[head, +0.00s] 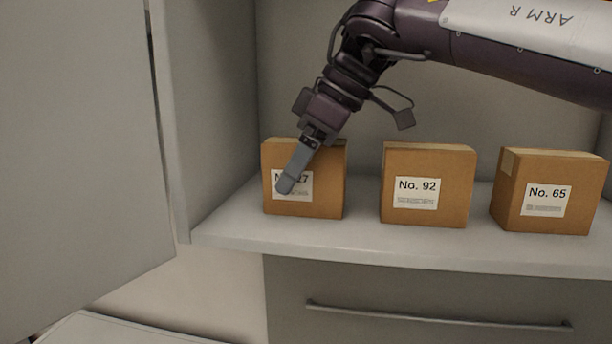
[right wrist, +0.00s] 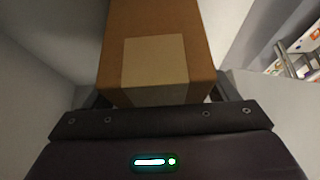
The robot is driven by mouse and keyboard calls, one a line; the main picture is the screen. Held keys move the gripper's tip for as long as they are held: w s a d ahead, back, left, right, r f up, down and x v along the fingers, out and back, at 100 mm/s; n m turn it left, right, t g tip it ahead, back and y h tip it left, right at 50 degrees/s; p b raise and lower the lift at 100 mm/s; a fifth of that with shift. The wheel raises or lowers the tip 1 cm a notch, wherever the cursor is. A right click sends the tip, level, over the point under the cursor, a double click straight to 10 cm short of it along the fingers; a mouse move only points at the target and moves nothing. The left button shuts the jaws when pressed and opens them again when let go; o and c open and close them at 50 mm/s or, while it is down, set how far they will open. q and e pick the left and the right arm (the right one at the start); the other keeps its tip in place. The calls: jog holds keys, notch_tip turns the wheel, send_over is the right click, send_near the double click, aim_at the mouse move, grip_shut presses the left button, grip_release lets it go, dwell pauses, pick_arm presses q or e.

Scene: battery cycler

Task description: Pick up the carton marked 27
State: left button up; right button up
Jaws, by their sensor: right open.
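The carton marked 27 (head: 330,195) is a brown box with a white label, upright at the left end of the shelf. Part of its label is hidden behind my right gripper (head: 291,186), which slants down in front of its face. In the right wrist view the carton (right wrist: 155,25) lies straight ahead, with a paler tape patch on it. There my right gripper (right wrist: 152,98) is open, with a dark finger showing at each side of the carton's near end. I cannot tell whether the fingers touch it. My left gripper is not in view.
Carton No. 92 (head: 448,165) and carton No. 65 (head: 560,172) stand to the right on the same shelf (head: 365,239), with gaps between. A cabinet side wall (head: 212,120) stands close on the left. A drawer handle (head: 440,319) is below.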

dwell(0.3)
jog(key=c, duration=1.2)
jog(key=shift+r, duration=0.25)
